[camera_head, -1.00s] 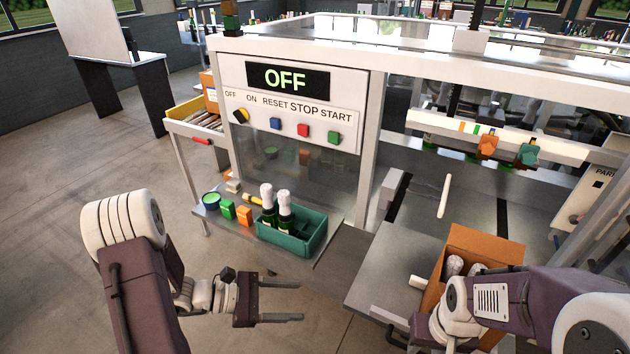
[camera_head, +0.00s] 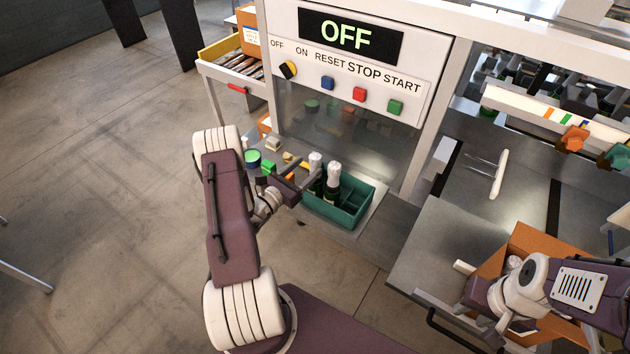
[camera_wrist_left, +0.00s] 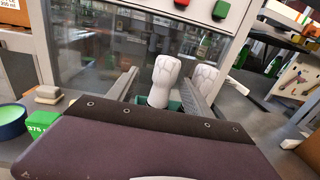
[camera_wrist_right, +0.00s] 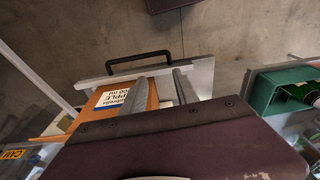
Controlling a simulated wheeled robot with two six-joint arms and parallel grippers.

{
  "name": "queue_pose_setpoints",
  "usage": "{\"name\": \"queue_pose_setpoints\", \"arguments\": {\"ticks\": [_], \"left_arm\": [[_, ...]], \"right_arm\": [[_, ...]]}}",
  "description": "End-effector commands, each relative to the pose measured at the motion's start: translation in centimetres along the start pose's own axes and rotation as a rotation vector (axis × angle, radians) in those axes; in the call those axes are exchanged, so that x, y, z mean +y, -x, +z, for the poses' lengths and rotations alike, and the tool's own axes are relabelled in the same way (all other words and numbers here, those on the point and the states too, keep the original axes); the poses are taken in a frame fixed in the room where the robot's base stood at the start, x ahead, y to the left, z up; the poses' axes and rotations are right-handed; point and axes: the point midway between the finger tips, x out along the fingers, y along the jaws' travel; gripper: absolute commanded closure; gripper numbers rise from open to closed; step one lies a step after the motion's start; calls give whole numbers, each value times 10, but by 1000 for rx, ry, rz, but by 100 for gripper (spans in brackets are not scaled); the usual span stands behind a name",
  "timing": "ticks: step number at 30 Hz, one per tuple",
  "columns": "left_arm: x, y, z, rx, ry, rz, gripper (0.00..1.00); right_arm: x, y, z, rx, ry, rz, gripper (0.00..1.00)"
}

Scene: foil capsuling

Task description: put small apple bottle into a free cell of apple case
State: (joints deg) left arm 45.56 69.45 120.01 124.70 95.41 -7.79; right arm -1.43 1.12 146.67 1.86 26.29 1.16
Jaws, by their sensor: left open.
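Two dark green bottles with white tops stand upright in a teal crate (camera_head: 362,212) on the side shelf. The left bottle (camera_head: 315,162) is close to my left gripper (camera_head: 308,172), which is open. In the left wrist view its white top (camera_wrist_left: 163,80) shows between the two fingers, with no visible grip. The other bottle (camera_head: 333,174) also shows there beyond the right finger (camera_wrist_left: 203,78). An orange-brown apple carton (camera_head: 540,241) with white-topped bottles inside stands on the right table. My right gripper (camera_wrist_right: 162,76) is open near the carton's labelled side (camera_wrist_right: 122,98); its arm hides part of the carton.
A green box (camera_head: 268,167), an orange block and a blue-green round tin (camera_head: 252,158) lie left of the crate. The control panel (camera_head: 350,55) reads OFF above the shelf. A white rod (camera_head: 498,173) lies on the machine surface. The table (camera_head: 440,240) left of the carton is mostly clear.

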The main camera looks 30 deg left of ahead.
Motion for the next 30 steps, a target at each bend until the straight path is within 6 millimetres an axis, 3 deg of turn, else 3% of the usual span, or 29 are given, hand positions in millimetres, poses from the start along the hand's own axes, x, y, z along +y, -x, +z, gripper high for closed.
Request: {"name": "queue_pose_setpoints", "arguments": {"ticks": [2, 6, 14, 21, 30], "left_arm": [[-5, -16, 10, -1, -1, -7, 41], [-4, -36, 7, -1, -1, -4, 41], [-4, -41, 5, 0, 1, -2, 41], [-4, -41, 5, 0, 0, -2, 100], [-4, -41, 6, -2, 0, -2, 100]], "right_arm": [[0, 15, -2, 0, 0, 0, 64], [0, 18, -2, 1, 0, 0, 64], [0, 17, -2, 0, 0, 0, 64], [0, 17, -2, 0, 0, 0, 64], [0, 17, -2, 0, 0, 0, 64]]}}
